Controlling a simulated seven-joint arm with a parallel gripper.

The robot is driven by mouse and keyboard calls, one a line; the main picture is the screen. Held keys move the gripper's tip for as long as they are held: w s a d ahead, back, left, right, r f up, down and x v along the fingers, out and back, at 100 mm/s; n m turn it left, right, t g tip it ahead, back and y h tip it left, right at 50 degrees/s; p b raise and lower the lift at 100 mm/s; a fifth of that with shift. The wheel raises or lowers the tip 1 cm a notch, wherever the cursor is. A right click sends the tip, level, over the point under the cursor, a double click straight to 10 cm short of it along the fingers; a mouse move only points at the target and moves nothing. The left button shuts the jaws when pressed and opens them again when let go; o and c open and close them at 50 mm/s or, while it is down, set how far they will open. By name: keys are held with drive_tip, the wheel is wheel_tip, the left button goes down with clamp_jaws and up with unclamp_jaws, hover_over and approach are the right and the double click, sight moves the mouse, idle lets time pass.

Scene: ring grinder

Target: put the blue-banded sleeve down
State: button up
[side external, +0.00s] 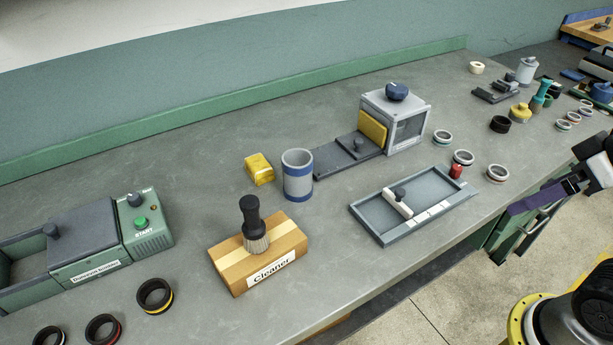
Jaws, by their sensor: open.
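The blue-banded sleeve (297,176) is a grey open-topped cylinder with a blue band near its top and another near its bottom. It stands upright on the grey bench, near the middle of the side external view, and nothing holds it. My gripper (545,196) is at the right edge of the view, beyond the bench's front edge and far from the sleeve. It is open, and I see nothing held in it. Part of it is cut off by the picture edge.
A yellow block (259,169) sits just left of the sleeve, and a grey machine (408,128) with a dark slide stands to its right. A wooden Cleaner block (285,258) with a brush is in front. A shallow tray (378,228), several rings and a green machine (147,237) also occupy the bench.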

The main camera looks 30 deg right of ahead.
drive_tip(key=w+a+r+m+g+y, duration=0.2)
drive_tip(key=w+a+r+m+y, duration=0.3)
drive_tip(key=a, duration=0.3)
drive_tip(key=w+a+r+m+g+y, duration=0.2)
drive_tip(key=w+a+r+m+y, duration=0.1)
drive_tip(key=w+a+r+y, duration=0.4)
drive_tip(key=m+t+y, duration=0.1)
drive_tip(key=m+y, duration=0.5)
drive_tip(key=m, duration=0.4)
hover_over(285, 172)
drive_tip(key=d, duration=0.3)
wheel_tip(285, 172, down, 12)
drive_tip(key=shift+m, duration=0.6)
drive_tip(key=f, duration=1)
drive_tip(key=shift+w+d, duration=0.2)
drive_tip(key=shift+d, duration=0.05)
wheel_tip(285, 172, down, 4)
drive_tip(key=shift+f, duration=0.2)
drive_tip(key=shift+w+a+r, duration=0.1)
drive_tip(key=shift+a, duration=0.65)
drive_tip(key=shift+w+a+r, duration=0.1)
drive_tip(key=shift+a, duration=0.65)
